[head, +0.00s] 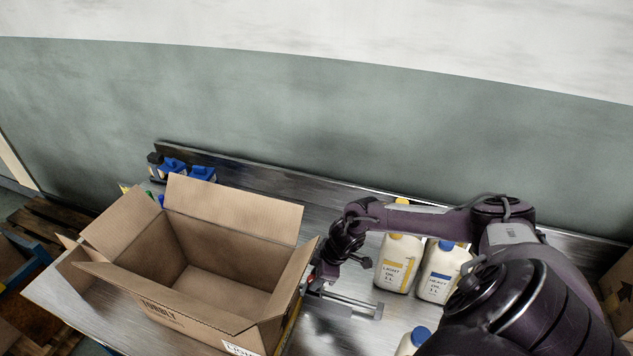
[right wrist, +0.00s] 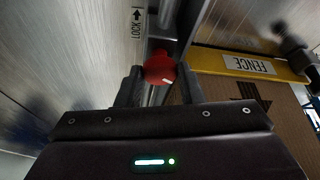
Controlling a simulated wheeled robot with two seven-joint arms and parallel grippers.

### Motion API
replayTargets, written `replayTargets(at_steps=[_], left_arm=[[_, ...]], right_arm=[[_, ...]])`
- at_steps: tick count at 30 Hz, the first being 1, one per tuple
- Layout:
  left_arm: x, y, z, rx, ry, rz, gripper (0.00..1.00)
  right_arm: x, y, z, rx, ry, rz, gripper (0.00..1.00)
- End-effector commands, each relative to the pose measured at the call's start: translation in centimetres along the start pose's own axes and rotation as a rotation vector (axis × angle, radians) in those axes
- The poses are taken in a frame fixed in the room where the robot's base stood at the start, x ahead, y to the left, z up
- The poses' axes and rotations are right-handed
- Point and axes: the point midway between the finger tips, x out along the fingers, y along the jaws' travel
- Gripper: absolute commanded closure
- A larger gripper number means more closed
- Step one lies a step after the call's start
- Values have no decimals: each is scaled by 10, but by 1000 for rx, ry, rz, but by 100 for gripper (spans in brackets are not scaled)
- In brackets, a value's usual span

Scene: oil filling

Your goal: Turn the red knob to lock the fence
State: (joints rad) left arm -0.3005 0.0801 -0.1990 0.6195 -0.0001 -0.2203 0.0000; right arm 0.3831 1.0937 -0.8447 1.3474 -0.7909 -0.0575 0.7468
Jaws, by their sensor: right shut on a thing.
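The red knob (right wrist: 160,66) shows in the right wrist view, with a white mark on its face. My right gripper (right wrist: 158,82) has one finger on each side of it and is shut on it. In the head view my right gripper (head: 318,280) is low at the right side of the cardboard box, and the knob is hidden there. The fence (right wrist: 212,62) is a yellow bar with a "FENCE" label, right of the knob in the right wrist view. A "LOCK" label with an arrow (right wrist: 137,30) is left of the knob. My left gripper is not in view.
An open, empty cardboard box (head: 218,272) stands on the metal table (head: 60,297). White oil bottles with yellow (head: 399,262) and blue (head: 440,272) caps stand on the right, near my right arm.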

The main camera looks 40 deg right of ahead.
Motion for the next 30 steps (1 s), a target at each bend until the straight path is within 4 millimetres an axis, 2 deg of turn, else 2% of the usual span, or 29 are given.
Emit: replayTargets(at_steps=[1, 9, 21, 30], left_arm=[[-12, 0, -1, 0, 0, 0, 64], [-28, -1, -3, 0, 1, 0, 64], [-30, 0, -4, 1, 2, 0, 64], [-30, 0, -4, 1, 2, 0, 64]], right_arm=[[-5, -2, -2, 44, -1, 15, 89], [-2, -4, -1, 281, 1, 114, 89], [0, -4, -2, 579, 3, 240, 89], [0, -4, -4, 698, 5, 292, 89]])
